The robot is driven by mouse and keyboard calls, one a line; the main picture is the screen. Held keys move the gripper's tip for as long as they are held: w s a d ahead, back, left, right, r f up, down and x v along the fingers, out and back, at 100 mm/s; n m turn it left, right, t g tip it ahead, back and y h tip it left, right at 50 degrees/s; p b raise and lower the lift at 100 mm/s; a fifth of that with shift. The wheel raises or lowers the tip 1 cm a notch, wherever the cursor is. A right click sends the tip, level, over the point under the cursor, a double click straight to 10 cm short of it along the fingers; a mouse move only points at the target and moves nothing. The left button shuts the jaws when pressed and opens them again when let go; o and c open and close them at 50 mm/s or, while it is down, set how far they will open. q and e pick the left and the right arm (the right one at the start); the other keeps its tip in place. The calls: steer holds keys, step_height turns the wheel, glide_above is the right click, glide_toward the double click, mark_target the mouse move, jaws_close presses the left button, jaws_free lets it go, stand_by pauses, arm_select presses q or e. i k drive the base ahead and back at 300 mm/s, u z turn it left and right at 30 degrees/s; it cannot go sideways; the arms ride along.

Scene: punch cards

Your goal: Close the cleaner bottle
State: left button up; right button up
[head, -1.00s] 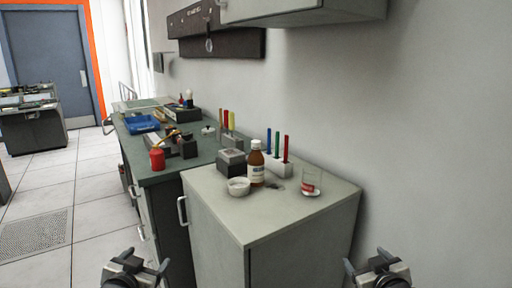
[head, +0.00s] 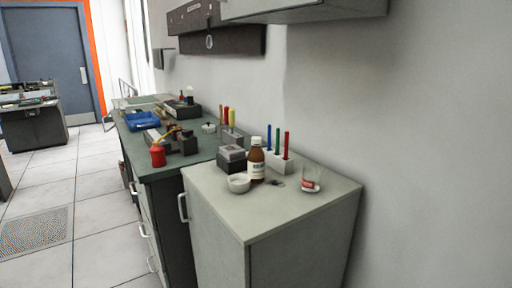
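A brown bottle (head: 257,163) with a pale label stands upright on the light grey cabinet top (head: 285,213) in the head view. A white cap-like top shows at its neck; I cannot tell whether it is a cap fully on. The bottle stands behind a small white bowl (head: 238,184) and beside a grey box (head: 232,158). Neither of my grippers is in the picture, so I cannot see how they stand relative to the bottle.
A white rack with blue, green and red sticks (head: 281,163) is right of the bottle. A glass with red contents (head: 310,181) stands near the right edge. A dark spot lies between. The front of the cabinet top is clear. A green-topped bench (head: 190,165) with a red oil can (head: 158,156) adjoins at left.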

mark_target(256, 155)
steer(key=u, duration=2.2)
steer(key=i, duration=1.7)
steer(key=z, duration=3.3)
